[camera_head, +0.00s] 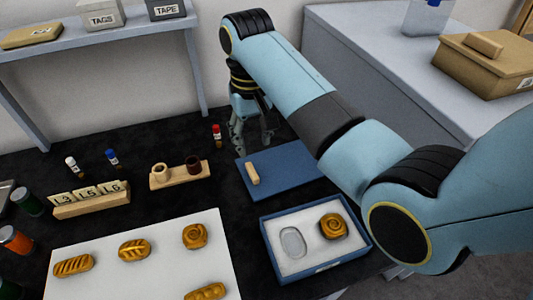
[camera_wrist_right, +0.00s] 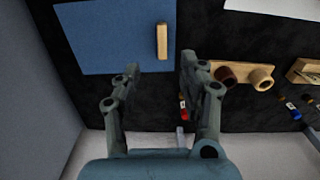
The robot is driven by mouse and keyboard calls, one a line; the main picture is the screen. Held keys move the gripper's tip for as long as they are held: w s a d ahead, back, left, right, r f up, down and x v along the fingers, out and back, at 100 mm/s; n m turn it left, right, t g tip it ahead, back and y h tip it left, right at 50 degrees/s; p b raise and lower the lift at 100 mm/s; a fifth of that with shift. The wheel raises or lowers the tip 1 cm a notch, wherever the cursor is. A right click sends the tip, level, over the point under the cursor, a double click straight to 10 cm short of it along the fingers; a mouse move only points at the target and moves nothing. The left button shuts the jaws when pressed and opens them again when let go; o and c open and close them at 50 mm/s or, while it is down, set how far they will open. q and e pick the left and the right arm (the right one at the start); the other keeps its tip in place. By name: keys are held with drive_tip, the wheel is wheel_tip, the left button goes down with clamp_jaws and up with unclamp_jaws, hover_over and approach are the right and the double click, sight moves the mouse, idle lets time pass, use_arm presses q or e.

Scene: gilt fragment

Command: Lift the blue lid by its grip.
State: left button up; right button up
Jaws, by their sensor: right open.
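The blue lid (camera_head: 290,168) lies flat on the dark table, partly behind my right arm. Its wooden bar grip (camera_head: 252,173) stands near the lid's left side. In the wrist view the lid (camera_wrist_right: 110,40) is at the top left and its grip (camera_wrist_right: 162,40) lies just beyond the fingertips. My right gripper (camera_head: 252,140) is open and empty, behind the lid and apart from the grip; its spread fingers (camera_wrist_right: 160,66) show in the wrist view. My left gripper is not in view.
A blue box (camera_head: 318,267) with a golden roll (camera_head: 333,226) and an empty oval recess stands in front of the lid. A red-capped vial (camera_head: 217,135) and a wooden holder (camera_head: 180,178) are to the left. A white board (camera_head: 100,285) holds several pastries.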

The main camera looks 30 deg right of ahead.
sight(254, 173)
drive_tip(key=shift+w+f, duration=0.2)
drive_tip(key=shift+f, duration=0.35)
drive_tip(key=shift+w+f, duration=0.15)
drive_tip(key=shift+f, duration=0.35)
drive_tip(key=shift+s+f, duration=0.2)
drive_tip(key=shift+f, duration=1.7)
drive_tip(key=f, duration=0.4)
drive_tip(key=shift+s+a+f, duration=0.15)
drive_tip(key=shift+s+f, duration=0.05)
drive_tip(key=shift+f, duration=0.2)
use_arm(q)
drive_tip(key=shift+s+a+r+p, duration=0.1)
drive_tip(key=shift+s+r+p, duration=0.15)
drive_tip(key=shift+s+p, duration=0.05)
use_arm(e)
drive_tip(key=c, duration=0.4)
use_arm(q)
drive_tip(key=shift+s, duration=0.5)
use_arm(e)
clamp_jaws()
